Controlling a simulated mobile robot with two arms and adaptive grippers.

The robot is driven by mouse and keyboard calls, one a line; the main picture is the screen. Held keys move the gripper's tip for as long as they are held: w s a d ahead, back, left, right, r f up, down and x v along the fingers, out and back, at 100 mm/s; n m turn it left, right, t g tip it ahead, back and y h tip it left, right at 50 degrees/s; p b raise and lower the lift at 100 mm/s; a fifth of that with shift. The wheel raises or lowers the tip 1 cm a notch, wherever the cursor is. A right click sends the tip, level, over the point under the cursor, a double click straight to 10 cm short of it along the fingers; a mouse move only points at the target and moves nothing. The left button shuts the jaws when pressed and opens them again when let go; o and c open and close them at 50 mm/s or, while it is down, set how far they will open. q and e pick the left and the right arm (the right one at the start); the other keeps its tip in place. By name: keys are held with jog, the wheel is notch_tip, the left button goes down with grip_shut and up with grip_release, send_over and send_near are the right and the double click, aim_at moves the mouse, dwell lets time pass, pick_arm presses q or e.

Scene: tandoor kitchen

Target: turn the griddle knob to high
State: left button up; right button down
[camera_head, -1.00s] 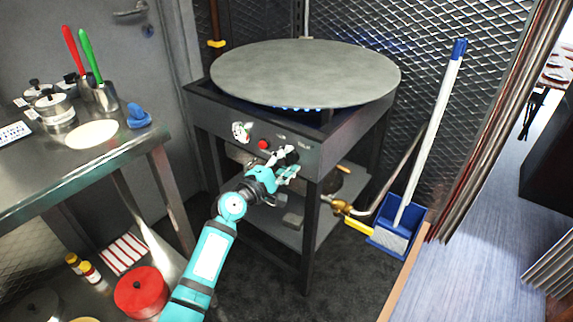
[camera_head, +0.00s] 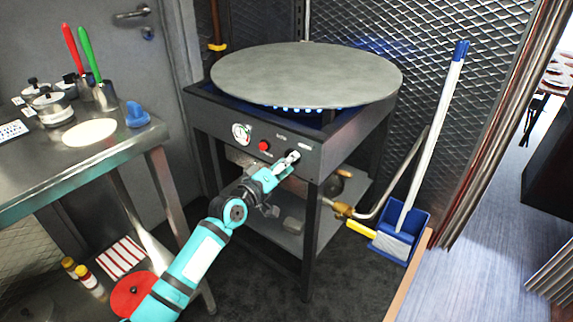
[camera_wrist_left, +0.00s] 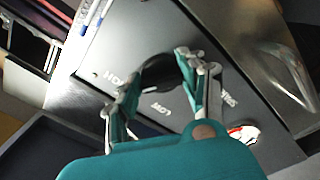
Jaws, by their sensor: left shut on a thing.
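The griddle is a round grey plate (camera_head: 305,75) on a dark metal stand, with blue flames (camera_head: 308,108) showing beneath its edge. My left gripper (camera_head: 290,159) is at the right part of the stand's front panel (camera_head: 225,122). In the left wrist view, its two fingers (camera_wrist_left: 157,66) are shut on the dark round knob (camera_wrist_left: 158,76), one on each side. The panel lettering around the knob shows a HIGH mark at the left and LOW below it. My right gripper is not in view.
A red button (camera_head: 264,146) and a round gauge (camera_head: 241,133) are left of the knob. A steel table (camera_head: 60,178) with pots and utensils stands at the left. A blue dustpan (camera_head: 398,240) and a white-handled brush (camera_head: 433,130) stand at the right.

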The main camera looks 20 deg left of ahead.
pick_arm(q)
jog(key=shift+r+m, duration=0.15)
jog(key=shift+m, duration=0.15)
jog(key=o, duration=1.2)
jog(key=shift+w, duration=0.15)
jog(key=shift+c, duration=0.2)
jog(key=v, duration=1.2)
